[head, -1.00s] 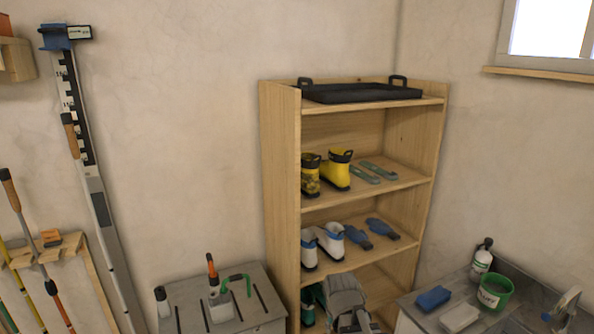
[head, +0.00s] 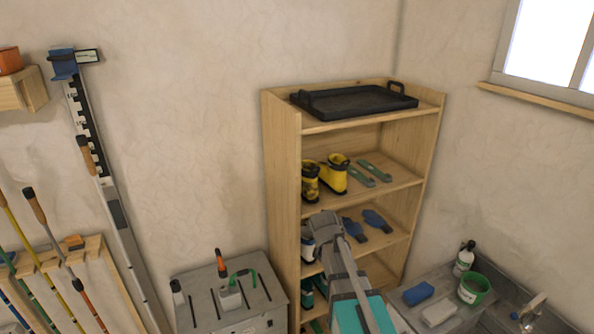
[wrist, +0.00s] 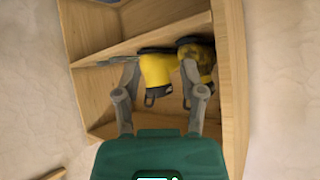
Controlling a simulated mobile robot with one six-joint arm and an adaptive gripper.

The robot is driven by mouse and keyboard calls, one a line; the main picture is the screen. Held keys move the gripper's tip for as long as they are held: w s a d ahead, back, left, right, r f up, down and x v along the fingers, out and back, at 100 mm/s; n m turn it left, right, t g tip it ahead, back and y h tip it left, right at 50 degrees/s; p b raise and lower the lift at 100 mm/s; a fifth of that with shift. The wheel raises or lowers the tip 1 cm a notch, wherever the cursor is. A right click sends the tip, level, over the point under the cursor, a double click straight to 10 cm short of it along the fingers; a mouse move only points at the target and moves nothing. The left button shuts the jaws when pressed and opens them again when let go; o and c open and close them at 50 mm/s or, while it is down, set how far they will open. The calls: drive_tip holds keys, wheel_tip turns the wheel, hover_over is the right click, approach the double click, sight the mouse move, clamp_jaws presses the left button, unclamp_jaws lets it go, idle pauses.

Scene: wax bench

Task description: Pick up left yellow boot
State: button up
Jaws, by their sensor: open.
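The left yellow boot (head: 310,182), with dark blotches, stands upright on the upper shelf against the left side panel. The plainer right yellow boot (head: 334,177) stands beside it. The wrist view is turned over, so the left boot (wrist: 205,62) shows on the right and the plainer boot (wrist: 157,72) left of it. My gripper (wrist: 161,72) is open and empty. Its fingers point at the shelf, with the plainer boot seen between them and the right finger overlapping the blotched boot. Contact cannot be told. In the head view the fingertips are not clear.
Green flat items (head: 373,172) lie right of the boots. The wooden shelf unit (head: 283,200) has side panels close to the boots, and a black tray (head: 360,100) on top. White boots (head: 308,245) and blue items (head: 364,223) are on the shelf below, partly behind my arm.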

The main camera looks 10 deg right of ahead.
drive_tip(key=w+a+r+t+p, duration=0.1)
drive_tip(key=w+r+p, duration=0.2)
drive_tip(key=r, duration=0.3)
drive_tip(key=w+a+r+t+p, duration=0.1)
drive_tip(key=w+r+t+p, duration=0.1)
drive_tip(key=r, duration=0.5)
drive_tip(key=shift+w+r+y+p, duration=0.2)
drive_tip(key=shift+w+y+p, duration=0.1)
drive_tip(key=shift+w+p, duration=0.7)
drive_tip(key=shift+f, duration=0.1)
drive_tip(key=b, duration=0.3)
approach(311, 173)
drive_tip(key=shift+d+x, duration=0.15)
drive_tip(key=shift+x, duration=0.7)
drive_tip(key=shift+d+x, duration=0.1)
drive_tip(key=shift+x, duration=0.75)
drive_tip(key=shift+f, duration=0.1)
drive_tip(key=shift+b+x, duration=1.1)
drive_tip(key=shift+x, duration=1.4)
drive_tip(key=shift+a, duration=0.15)
clamp_jaws()
